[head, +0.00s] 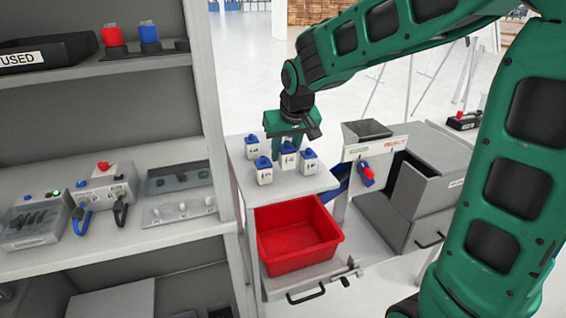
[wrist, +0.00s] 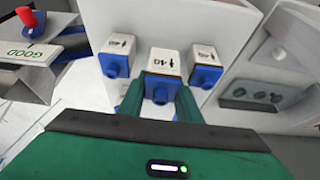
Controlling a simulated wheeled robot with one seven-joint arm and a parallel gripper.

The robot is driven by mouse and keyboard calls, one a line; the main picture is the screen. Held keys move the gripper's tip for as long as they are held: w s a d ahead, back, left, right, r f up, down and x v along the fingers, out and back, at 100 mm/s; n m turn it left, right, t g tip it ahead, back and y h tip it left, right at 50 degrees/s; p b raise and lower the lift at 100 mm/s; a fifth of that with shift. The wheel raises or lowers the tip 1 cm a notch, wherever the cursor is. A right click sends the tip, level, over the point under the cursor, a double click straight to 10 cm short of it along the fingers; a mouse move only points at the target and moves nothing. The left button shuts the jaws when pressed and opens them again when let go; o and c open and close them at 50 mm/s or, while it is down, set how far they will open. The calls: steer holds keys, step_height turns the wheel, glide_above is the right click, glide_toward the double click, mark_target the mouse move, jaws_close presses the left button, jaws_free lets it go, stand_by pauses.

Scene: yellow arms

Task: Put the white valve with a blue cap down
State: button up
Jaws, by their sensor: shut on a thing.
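My gripper (head: 290,138) points down over the grey bench top (head: 318,183) and is shut on a white valve with a blue cap (head: 288,161). In the wrist view this valve (wrist: 165,64) stands upright between the green fingers (wrist: 160,98), its dark mark facing up the picture. I cannot tell whether its base touches the bench. Similar white valves with blue caps stand close around it: one at the back left (head: 252,150), one at the front left (head: 264,175) and one at the right (head: 309,165). Two neighbours also show in the wrist view, left (wrist: 117,46) and right (wrist: 206,56).
An empty red bin (head: 297,243) sits in the open drawer below the bench top. A sorting station with a hopper (head: 368,131) and a grey box (head: 432,172) stand to the right. A grey shelf unit (head: 120,245) with devices is on the left.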

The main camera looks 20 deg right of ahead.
mark_target(284, 163)
step_height(284, 163, down, 4)
steer(key=shift+a+r, duration=0.1)
steer(key=shift+r, duration=0.1)
steer(key=o, duration=0.8)
steer(key=v, duration=1.2)
